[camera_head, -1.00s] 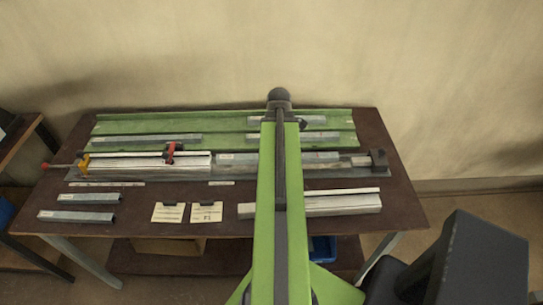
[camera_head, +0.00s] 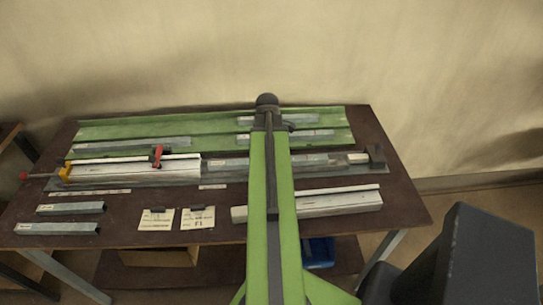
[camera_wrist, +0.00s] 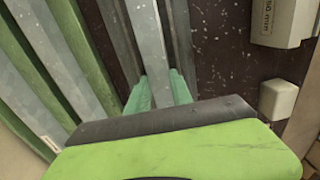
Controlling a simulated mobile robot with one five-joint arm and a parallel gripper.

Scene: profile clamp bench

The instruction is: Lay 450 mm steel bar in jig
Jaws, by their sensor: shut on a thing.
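The steel bar (camera_wrist: 151,45) runs away from my gripper (camera_wrist: 160,90) in the wrist view, between its two green fingertips. The gripper is shut on it. Darker grey strips of the jig (camera_wrist: 181,28) run along both sides of the bar; I cannot tell if it rests fully on the jig's bed. In the head view the bar (camera_head: 228,164) lies lengthwise along the right part of the jig (camera_head: 110,181), between a white profile (camera_head: 130,170) and a dark end block (camera_head: 376,155). My arm crosses its middle and hides the gripper there.
A green rack (camera_head: 100,131) with several grey bars stands behind the jig. A red-handled clamp (camera_head: 157,155) and a yellow clamp (camera_head: 65,173) are at the jig's left part. Short bars (camera_head: 57,229), paper cards (camera_head: 156,220) and a longer profile (camera_head: 340,202) lie in front.

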